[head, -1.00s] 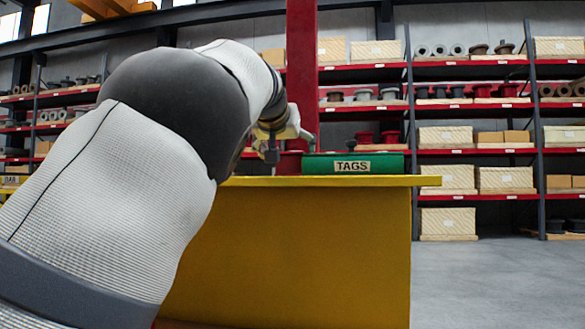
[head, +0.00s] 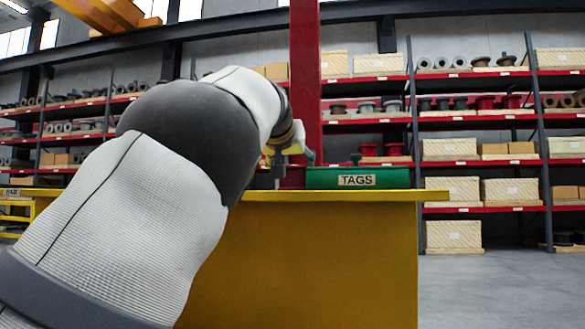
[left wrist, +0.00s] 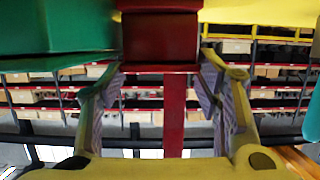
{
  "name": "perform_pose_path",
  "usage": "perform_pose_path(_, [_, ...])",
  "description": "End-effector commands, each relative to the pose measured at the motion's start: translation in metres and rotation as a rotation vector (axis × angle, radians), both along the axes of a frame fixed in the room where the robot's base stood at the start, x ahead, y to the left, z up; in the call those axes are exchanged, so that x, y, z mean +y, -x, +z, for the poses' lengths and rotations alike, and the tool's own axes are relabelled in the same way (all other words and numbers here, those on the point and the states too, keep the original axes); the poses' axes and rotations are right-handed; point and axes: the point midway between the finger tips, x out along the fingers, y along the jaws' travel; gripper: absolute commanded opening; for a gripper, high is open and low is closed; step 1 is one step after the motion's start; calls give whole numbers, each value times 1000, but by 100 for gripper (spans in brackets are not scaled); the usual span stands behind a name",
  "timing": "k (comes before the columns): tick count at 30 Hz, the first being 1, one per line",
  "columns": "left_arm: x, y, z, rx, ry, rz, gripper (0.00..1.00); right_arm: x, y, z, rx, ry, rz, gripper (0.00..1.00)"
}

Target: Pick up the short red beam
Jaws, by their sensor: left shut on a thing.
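The short red beam (left wrist: 160,38) stands between the fingers of my left gripper in the left wrist view. My left gripper (left wrist: 160,85) is shut on it, with one patterned finger on each side. In the head view my left gripper (head: 283,158) is small and partly hidden by my own arm. A bit of the red beam (head: 291,178) shows below it, at the yellow bench top and just left of the green bin. Whether the beam touches the bench cannot be told. My right gripper is not in view.
The green bin marked TAGS (head: 357,178) sits on the yellow bench (head: 330,260), close to the gripper; it also shows in the left wrist view (left wrist: 55,25). A tall red column (head: 305,70) rises behind. Stocked shelves (head: 470,155) stand farther back. Floor at right is clear.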

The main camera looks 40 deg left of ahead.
Motion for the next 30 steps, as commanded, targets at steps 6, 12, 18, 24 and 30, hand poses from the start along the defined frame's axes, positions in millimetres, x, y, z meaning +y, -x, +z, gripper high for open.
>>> perform_pose_path(6, [1, -2, 23, -1, -7, 0, 14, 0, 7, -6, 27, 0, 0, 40])
perform_pose_path(12, [-10, 29, 66, -13, -6, 0, 14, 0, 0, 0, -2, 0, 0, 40])
perform_pose_path(18, [-19, 53, 94, -10, -5, 2, 14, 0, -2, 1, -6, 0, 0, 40])
perform_pose_path(24, [-34, 89, 109, -8, -4, 2, 14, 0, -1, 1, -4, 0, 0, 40])
perform_pose_path(30, [-44, 119, 121, -2, -6, 6, 14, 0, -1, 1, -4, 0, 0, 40])
